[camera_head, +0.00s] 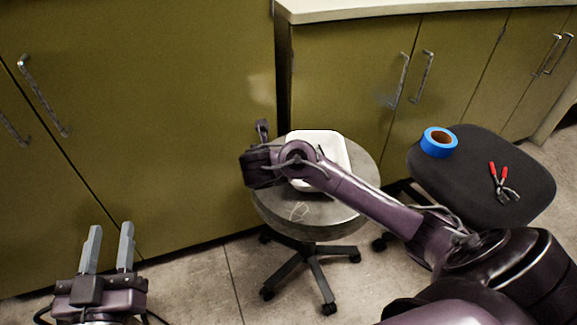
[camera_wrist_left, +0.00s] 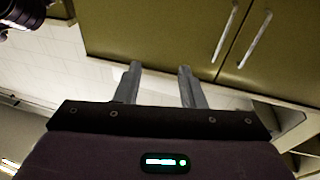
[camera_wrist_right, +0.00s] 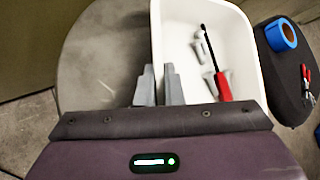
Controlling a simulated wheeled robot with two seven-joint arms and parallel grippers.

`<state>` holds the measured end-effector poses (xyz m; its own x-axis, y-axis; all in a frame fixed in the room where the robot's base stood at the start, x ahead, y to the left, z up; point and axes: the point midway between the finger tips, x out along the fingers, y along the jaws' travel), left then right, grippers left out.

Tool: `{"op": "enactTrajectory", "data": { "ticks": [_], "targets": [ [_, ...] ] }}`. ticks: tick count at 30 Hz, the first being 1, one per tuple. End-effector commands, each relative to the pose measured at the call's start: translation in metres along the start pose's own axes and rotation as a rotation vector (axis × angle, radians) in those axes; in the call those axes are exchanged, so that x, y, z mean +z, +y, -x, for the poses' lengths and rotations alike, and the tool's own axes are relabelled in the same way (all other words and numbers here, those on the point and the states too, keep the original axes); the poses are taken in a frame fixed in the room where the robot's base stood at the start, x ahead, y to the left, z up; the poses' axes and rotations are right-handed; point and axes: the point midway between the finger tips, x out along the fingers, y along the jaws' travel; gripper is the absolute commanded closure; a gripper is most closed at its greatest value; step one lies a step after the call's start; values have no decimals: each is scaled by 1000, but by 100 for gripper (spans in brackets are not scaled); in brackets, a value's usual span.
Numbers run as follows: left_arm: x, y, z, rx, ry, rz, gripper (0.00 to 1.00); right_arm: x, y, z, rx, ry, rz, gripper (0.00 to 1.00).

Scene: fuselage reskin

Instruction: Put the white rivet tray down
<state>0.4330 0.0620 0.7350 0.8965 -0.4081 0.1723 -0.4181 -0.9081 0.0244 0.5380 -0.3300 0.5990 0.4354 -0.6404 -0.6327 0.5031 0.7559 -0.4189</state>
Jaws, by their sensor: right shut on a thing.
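The white rivet tray (camera_head: 332,142) is over the top of the round grey stool (camera_head: 345,205), partly hidden by my right arm in the head view. In the right wrist view the tray (camera_wrist_right: 242,50) holds a red-handled screwdriver (camera_wrist_right: 222,87) and small pale pieces (camera_wrist_right: 198,48). My right gripper (camera_wrist_right: 159,70) is shut on the tray's near left wall. I cannot tell whether the tray's bottom touches the stool. My left gripper (camera_head: 111,230) is open and empty, low at the left, well apart from the tray.
A black stool seat (camera_head: 470,185) at the right carries a blue tape roll (camera_head: 438,142) and red-handled pliers (camera_head: 501,182). Olive cabinets (camera_head: 150,100) stand close behind both stools. The grey stool's left side is bare.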

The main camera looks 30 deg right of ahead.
Motion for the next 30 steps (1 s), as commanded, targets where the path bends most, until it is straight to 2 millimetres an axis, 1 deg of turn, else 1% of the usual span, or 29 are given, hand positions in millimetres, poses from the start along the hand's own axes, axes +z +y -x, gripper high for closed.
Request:
{"op": "enactTrajectory", "data": {
  "ticks": [3,6,17,18,22,30],
  "targets": [
    [-16,-1,-1,0,76,-3,64,-3,2,-3,-1,-1,0,100],
    [-22,-1,-2,0,103,-5,64,-3,2,-3,0,-1,0,100],
    [-23,-1,-1,0,108,-5,64,-5,3,-5,0,-1,2,100],
    [-24,-1,-1,0,109,-5,64,-4,3,-4,0,-1,1,87],
    [-24,-1,-2,0,109,-5,64,-4,3,-4,1,-1,1,71],
    [-24,-1,-2,0,108,-5,64,-4,3,-4,1,0,0,71]
  ]
}}
